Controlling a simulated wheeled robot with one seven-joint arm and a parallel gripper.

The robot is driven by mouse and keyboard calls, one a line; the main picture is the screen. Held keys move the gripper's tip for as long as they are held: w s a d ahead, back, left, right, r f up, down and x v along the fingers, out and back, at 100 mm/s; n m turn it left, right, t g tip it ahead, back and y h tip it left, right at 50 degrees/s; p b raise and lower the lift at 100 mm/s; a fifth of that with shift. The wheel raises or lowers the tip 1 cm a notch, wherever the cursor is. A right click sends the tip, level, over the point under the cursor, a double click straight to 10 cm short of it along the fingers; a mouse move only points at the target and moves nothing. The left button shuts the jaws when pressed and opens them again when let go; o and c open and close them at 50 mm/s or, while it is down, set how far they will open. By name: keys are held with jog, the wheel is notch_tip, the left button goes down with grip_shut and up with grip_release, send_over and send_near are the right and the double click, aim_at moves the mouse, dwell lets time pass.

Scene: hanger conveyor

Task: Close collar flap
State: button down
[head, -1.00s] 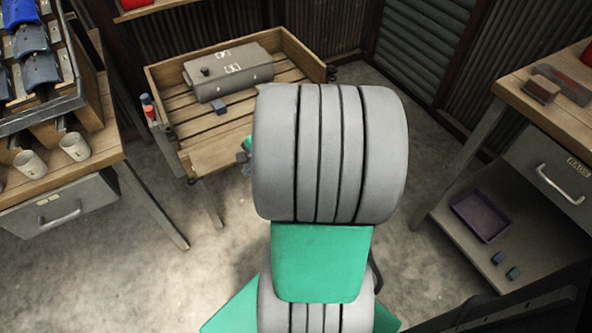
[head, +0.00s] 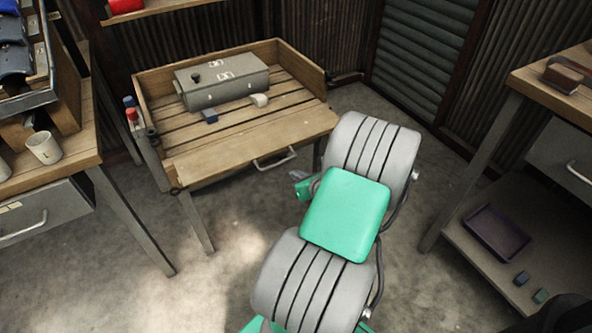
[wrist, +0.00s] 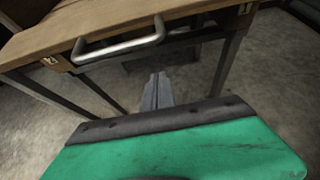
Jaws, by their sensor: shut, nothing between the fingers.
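The collar is a low wooden rim (head: 300,66) around three sides of the slatted table's top. The wooden flap (head: 250,146) along the front side lies folded outward, roughly flat, so the front is open. A metal handle (head: 277,159) is on its outer edge, and this handle also shows in the wrist view (wrist: 120,43). My gripper (wrist: 158,78) is shut and empty. In the wrist view its fingertips are below the flap's edge, near the handle's right end, apart from it. In the head view my arm mostly hides the gripper.
A grey box (head: 222,80), a small blue block (head: 209,116) and a whitish piece (head: 259,100) are on the slats. Benches stand left (head: 80,150) and right (head: 548,82). A purple tray (head: 497,233) is on the right bench's lower shelf. The floor before the table is open.

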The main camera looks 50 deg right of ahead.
jog(key=r, duration=0.2)
jog(key=w+r, duration=0.1)
jog(key=r, duration=0.1)
jog(key=shift+d, duration=0.1)
jog(key=shift+s, duration=0.1)
